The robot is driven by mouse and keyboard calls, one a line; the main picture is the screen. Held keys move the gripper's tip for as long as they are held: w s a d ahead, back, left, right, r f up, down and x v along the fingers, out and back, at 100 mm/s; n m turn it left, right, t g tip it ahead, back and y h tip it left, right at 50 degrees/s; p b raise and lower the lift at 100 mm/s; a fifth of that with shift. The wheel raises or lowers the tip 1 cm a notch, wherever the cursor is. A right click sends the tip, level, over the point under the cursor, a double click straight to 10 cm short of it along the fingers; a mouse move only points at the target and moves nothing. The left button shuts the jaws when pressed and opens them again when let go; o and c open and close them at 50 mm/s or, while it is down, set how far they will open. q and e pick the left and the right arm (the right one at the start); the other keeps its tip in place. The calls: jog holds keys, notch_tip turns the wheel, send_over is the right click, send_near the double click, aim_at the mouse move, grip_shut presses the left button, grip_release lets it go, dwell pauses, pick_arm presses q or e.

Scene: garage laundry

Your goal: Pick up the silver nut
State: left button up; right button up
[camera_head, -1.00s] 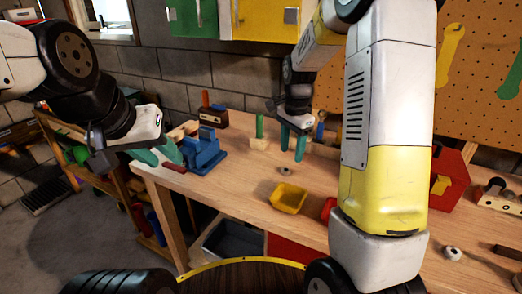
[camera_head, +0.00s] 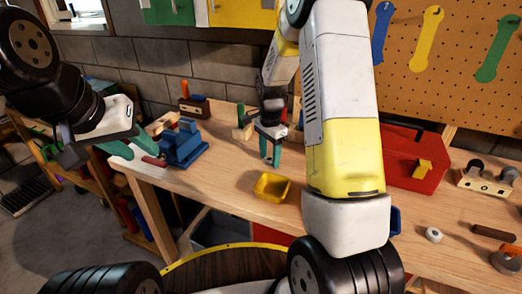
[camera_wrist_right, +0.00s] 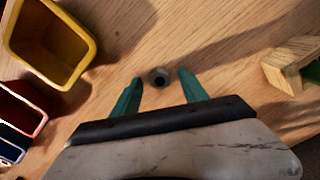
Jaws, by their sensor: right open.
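A small grey ring-shaped nut (camera_wrist_right: 159,77) lies on the wooden bench top in the right wrist view. It sits between the green fingertips of my right gripper (camera_wrist_right: 160,80), which is open, with a gap to each finger. In the head view my right gripper (camera_head: 270,160) points down at the bench behind the yellow bin, and the nut there is hidden. Another pale ring-shaped nut (camera_head: 433,234) lies on the bench right of my right arm. My left gripper (camera_head: 130,147) is open and empty near the bench's left end.
A yellow bin (camera_head: 272,187) stands close in front of the right gripper; it also shows in the wrist view (camera_wrist_right: 88,52), with a red bin (camera_wrist_right: 22,108) beside it. A wooden block (camera_wrist_right: 288,65) is at the right. A blue vise (camera_head: 183,147) and red toolbox (camera_head: 415,160) stand on the bench.

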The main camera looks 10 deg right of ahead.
grip_shut()
